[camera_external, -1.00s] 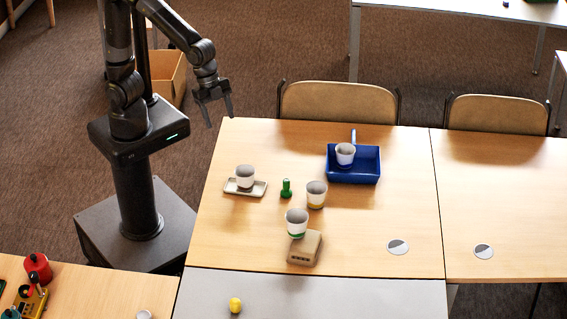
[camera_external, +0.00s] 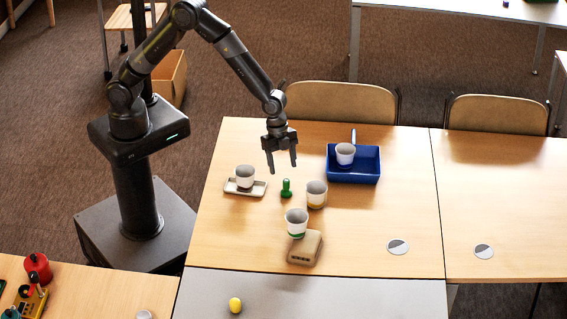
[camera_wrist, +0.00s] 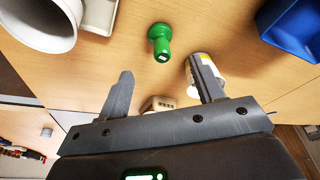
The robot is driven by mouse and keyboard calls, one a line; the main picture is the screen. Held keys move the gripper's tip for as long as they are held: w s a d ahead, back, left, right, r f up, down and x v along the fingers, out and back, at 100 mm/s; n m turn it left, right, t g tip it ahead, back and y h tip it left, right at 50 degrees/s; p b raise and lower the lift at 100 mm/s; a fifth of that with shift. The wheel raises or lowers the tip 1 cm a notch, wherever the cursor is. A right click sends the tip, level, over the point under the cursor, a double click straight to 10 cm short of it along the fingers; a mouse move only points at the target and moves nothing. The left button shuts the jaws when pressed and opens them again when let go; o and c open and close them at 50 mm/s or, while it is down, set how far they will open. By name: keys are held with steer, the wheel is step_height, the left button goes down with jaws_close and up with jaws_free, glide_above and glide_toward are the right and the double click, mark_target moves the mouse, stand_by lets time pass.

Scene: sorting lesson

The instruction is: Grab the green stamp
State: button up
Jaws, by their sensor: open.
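The green stamp (camera_external: 286,188) stands upright on the wooden table, between a cup on a small tray and a yellow-banded cup. In the wrist view the green stamp (camera_wrist: 160,41) is at the upper middle, ahead of the fingertips and roughly in line with the space between them. My gripper (camera_external: 283,170) is open and empty, with its fingers pointing down above the table near the stamp. In the wrist view my gripper (camera_wrist: 163,80) shows both fingers spread, with nothing between them touching either finger.
The yellow-banded cup (camera_external: 316,194) stands close right of the stamp. A cup (camera_external: 245,176) sits on a small tray (camera_external: 262,188) to the left. A green-banded cup (camera_external: 296,222) is on a tan block (camera_external: 305,250). A blue dustpan-like tray (camera_external: 352,177) holds another cup.

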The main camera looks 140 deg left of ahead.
mark_target(286, 185)
steer(key=x, duration=0.9)
steer(key=shift+s+a, duration=0.15)
steer(key=shift+c, duration=0.5)
steer(key=c, duration=1)
steer(key=shift+o, duration=0.2)
steer(key=shift+r, duration=0.15)
